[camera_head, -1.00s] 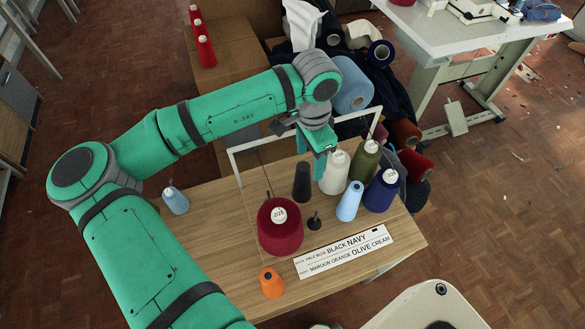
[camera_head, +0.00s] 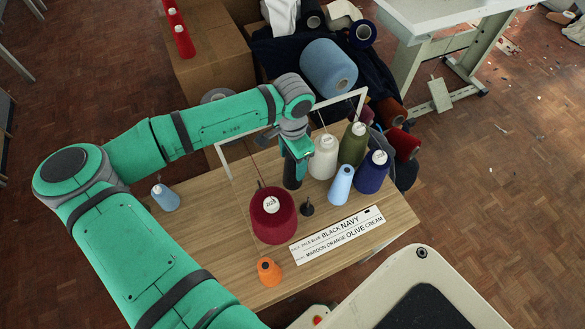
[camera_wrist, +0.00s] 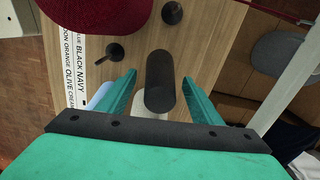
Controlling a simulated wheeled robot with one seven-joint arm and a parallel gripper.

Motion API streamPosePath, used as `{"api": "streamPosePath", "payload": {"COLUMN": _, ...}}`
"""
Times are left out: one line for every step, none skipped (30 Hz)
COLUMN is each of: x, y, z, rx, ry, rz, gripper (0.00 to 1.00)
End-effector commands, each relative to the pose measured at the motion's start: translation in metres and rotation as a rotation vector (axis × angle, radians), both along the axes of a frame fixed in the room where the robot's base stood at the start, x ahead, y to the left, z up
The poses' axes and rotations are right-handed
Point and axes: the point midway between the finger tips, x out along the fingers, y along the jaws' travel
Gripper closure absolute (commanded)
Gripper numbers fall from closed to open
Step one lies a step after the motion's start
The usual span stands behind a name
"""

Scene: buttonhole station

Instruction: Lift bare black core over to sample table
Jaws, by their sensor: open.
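The bare black core (camera_head: 291,177) stands upright on the wooden table (camera_head: 215,232), behind the maroon cone (camera_head: 273,216) and left of the cream cone (camera_head: 323,158). My gripper (camera_head: 298,156) is directly above it and hides its top in the head view. In the wrist view the black core (camera_wrist: 160,85) sits between the two green fingers of my gripper (camera_wrist: 160,76). The fingers are open, with a gap on each side of the core. I cannot tell which surface is the sample table.
Olive (camera_head: 352,147), navy (camera_head: 372,174) and pale blue (camera_head: 341,186) cones stand close on the right. A small black peg (camera_head: 307,208) stands in front of the core. A white frame (camera_head: 337,97) rises behind. A lettered label strip (camera_head: 338,234) and an orange cone (camera_head: 270,271) are nearer.

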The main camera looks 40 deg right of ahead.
Motion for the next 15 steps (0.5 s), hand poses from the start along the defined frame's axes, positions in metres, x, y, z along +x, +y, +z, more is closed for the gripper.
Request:
{"api": "streamPosePath", "payload": {"x": 0.0000, "y": 0.0001, "z": -0.0045, "rx": 0.000, "ry": 0.000, "rz": 0.000, "gripper": 0.41}}
{"api": "streamPosePath", "payload": {"x": 0.0000, "y": 0.0002, "z": -0.0065, "rx": 0.001, "ry": 0.000, "rz": 0.000, "gripper": 0.41}}
{"api": "streamPosePath", "payload": {"x": 0.0000, "y": 0.0003, "z": -0.0082, "rx": 0.001, "ry": 0.000, "rz": 0.000, "gripper": 0.41}}
{"api": "streamPosePath", "payload": {"x": 0.0001, "y": 0.0003, "z": -0.0089, "rx": 0.000, "ry": 0.000, "rz": 0.001, "gripper": 0.41}}
{"api": "streamPosePath", "payload": {"x": 0.0001, "y": 0.0002, "z": -0.0093, "rx": 0.000, "ry": 0.000, "rz": 0.001, "gripper": 0.41}}
{"api": "streamPosePath", "payload": {"x": 0.0001, "y": 0.0001, "z": -0.0094, "rx": 0.000, "ry": 0.000, "rz": 0.001, "gripper": 0.41}}
{"api": "streamPosePath", "payload": {"x": 0.0001, "y": 0.0001, "z": -0.0094, "rx": 0.000, "ry": 0.000, "rz": 0.001, "gripper": 0.41}}
{"api": "streamPosePath", "payload": {"x": 0.0001, "y": 0.0001, "z": -0.0093, "rx": 0.000, "ry": 0.000, "rz": 0.001, "gripper": 0.41}}
{"api": "streamPosePath", "payload": {"x": 0.0000, "y": 0.0001, "z": -0.0093, "rx": 0.000, "ry": 0.000, "rz": 0.001, "gripper": 0.41}}
{"api": "streamPosePath", "payload": {"x": 0.0000, "y": 0.0000, "z": -0.0092, "rx": 0.000, "ry": 0.000, "rz": 0.001, "gripper": 0.41}}
{"api": "streamPosePath", "payload": {"x": 0.0000, "y": 0.0000, "z": -0.0092, "rx": 0.000, "ry": 0.000, "rz": 0.001, "gripper": 0.45}}
{"api": "streamPosePath", "payload": {"x": 0.0000, "y": 0.0000, "z": -0.0092, "rx": 0.000, "ry": 0.000, "rz": 0.001, "gripper": 0.55}}
{"api": "streamPosePath", "payload": {"x": 0.0000, "y": 0.0000, "z": -0.0092, "rx": 0.000, "ry": 0.000, "rz": 0.001, "gripper": 0.62}}
{"api": "streamPosePath", "payload": {"x": 0.0000, "y": 0.0000, "z": -0.0092, "rx": 0.000, "ry": 0.000, "rz": 0.001, "gripper": 0.69}}
{"api": "streamPosePath", "payload": {"x": 0.0000, "y": 0.0000, "z": -0.0091, "rx": 0.000, "ry": 0.000, "rz": 0.001, "gripper": 0.79}}
